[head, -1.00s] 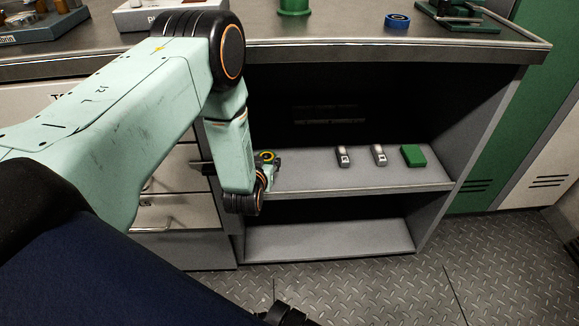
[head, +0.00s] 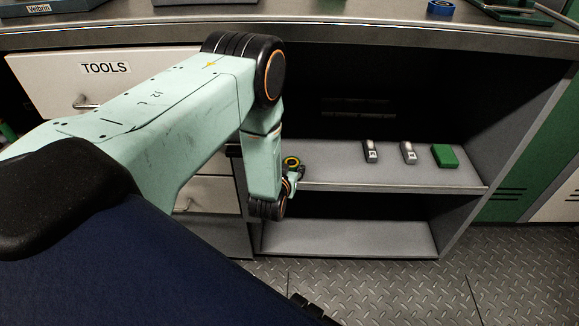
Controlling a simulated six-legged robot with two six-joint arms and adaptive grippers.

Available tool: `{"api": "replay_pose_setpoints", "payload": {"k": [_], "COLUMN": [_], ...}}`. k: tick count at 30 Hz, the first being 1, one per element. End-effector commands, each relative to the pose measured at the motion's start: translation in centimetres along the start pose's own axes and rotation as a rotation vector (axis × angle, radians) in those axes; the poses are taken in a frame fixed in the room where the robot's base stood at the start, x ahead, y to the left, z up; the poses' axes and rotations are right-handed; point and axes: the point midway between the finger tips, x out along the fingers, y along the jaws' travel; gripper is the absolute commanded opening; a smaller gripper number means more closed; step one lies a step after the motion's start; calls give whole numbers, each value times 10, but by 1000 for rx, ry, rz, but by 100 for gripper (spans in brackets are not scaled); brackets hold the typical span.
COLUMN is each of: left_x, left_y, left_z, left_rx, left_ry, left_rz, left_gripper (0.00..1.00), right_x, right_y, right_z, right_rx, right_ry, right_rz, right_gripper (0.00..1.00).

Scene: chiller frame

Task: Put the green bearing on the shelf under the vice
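My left arm comes in from the left and bends down at the open cupboard. My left gripper (head: 293,172) is at the left end of the middle shelf (head: 340,176), small and partly hidden by my wrist. A dark round part with a yellow ring shows at it; I cannot tell whether this is a held bearing or part of the gripper. Its fingers are not clear. I cannot make out the green bearing for certain. A green vice-like tool (head: 510,13) stands on the bench top at the upper right, cut by the picture's edge. My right gripper is not seen.
Two small grey items (head: 371,152) (head: 409,153) and a green block (head: 445,156) stand on the right half of the middle shelf. A blue ring (head: 440,10) lies on the bench top. The lower shelf (head: 350,238) is empty. Drawers (head: 105,75) are at the left.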

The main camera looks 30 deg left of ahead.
Motion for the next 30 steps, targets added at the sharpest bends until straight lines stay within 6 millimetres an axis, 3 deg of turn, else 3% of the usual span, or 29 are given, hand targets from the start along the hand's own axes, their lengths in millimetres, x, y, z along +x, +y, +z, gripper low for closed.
{"api": "replay_pose_setpoints", "payload": {"k": [7,18,23,30], "left_x": [0,-2,-25,-75], "left_y": [0,0,0,0], "left_z": [0,-4,-4,-5], "left_rx": [0,-1,1,2], "left_ry": [-1,0,-5,-6], "left_rz": [0,0,1,1], "left_gripper": [69,70,70,70], "right_x": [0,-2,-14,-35], "right_y": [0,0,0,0], "right_z": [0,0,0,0], "right_rx": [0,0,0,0], "right_ry": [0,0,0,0], "right_rz": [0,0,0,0], "right_gripper": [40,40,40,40]}}
